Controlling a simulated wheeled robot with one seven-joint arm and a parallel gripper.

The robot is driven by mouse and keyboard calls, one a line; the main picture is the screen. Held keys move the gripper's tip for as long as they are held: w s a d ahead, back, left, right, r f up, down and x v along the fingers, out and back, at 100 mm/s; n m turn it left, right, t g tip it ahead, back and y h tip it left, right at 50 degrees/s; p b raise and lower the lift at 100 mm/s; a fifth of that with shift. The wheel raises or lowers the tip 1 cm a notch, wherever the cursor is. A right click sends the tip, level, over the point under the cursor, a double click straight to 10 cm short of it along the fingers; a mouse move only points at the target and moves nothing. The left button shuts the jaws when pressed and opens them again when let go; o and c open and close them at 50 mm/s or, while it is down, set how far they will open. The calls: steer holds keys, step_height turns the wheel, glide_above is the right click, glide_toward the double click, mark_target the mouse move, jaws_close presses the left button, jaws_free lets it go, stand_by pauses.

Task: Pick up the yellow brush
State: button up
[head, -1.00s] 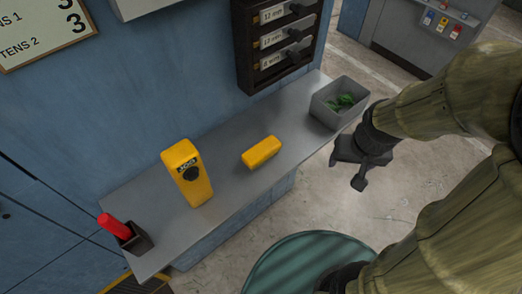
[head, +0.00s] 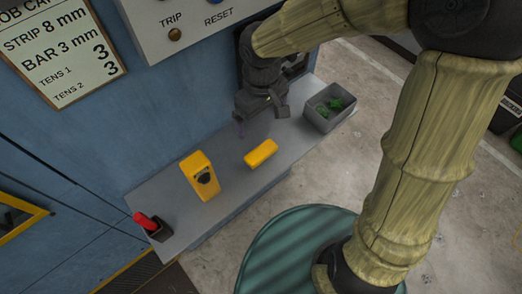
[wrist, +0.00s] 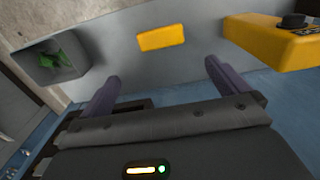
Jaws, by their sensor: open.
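A small yellow block (head: 261,153) lies on the grey shelf, right of the middle. It is the likeliest yellow brush, though no bristles show. It also shows in the wrist view (wrist: 162,38), beyond the gap between my fingers. My gripper (head: 262,114) is open and empty, above the back of the shelf near the wall. In the head view it is behind the yellow block and apart from it. In the wrist view both fingers of my gripper (wrist: 161,72) show spread, with nothing between them.
A taller yellow device (head: 200,177) with a black knob stands left of the block. A grey bin (head: 322,122) with green pieces is to the right. A red-handled thing (head: 146,221) sits in a dark holder at the shelf's left end. The wall panel (head: 190,30) is close behind.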

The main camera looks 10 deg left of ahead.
glide_toward(261, 151)
step_height(261, 151, down, 5)
steer(key=shift+f+p, duration=0.2)
steer(key=shift+p, duration=0.15)
stand_by(0.3)
steer(key=shift+f+p, duration=0.4)
steer(key=shift+f, duration=2.25)
steer(key=c, duration=0.6)
steer(key=shift+c, duration=0.2)
steer(key=shift+r, duration=0.1)
